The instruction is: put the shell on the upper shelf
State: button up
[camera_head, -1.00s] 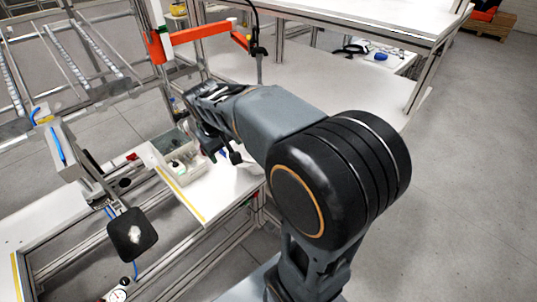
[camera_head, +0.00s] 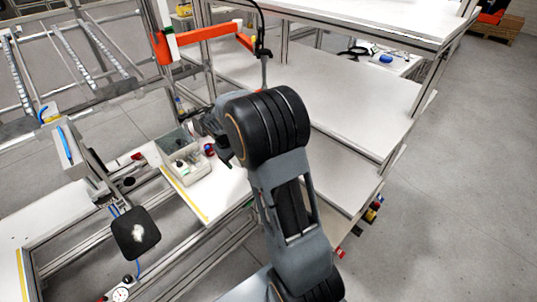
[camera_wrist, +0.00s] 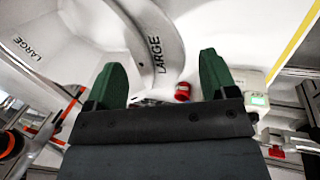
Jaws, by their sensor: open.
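In the wrist view, a white curved shell (camera_wrist: 163,25) marked "LARGE" fills the upper middle, its rim band in front of my gripper. My gripper (camera_wrist: 162,78) has two green fingertips set wide apart, with part of the white rim showing between them. I cannot tell whether the fingers touch it. A second "LARGE" mark shows on white material at the upper left, and I cannot tell whether it belongs to another shell. In the head view, my arm hides the fingertips and the shell. The upper shelf (camera_head: 370,18) is the white top board of the rack at the upper right.
A middle shelf (camera_head: 350,90) and a lower shelf (camera_head: 335,180) lie under the upper one. A grey bin (camera_head: 181,160) with small items stands on the white workbench (camera_head: 207,200). An orange bar (camera_head: 190,40) stands behind it.

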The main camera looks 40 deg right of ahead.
jog(key=shift+p+x, duration=0.7)
jog(key=shift+x, duration=1.95)
jog(key=shift+d, duration=0.1)
jog(key=shift+r, duration=0.1)
grip_shut()
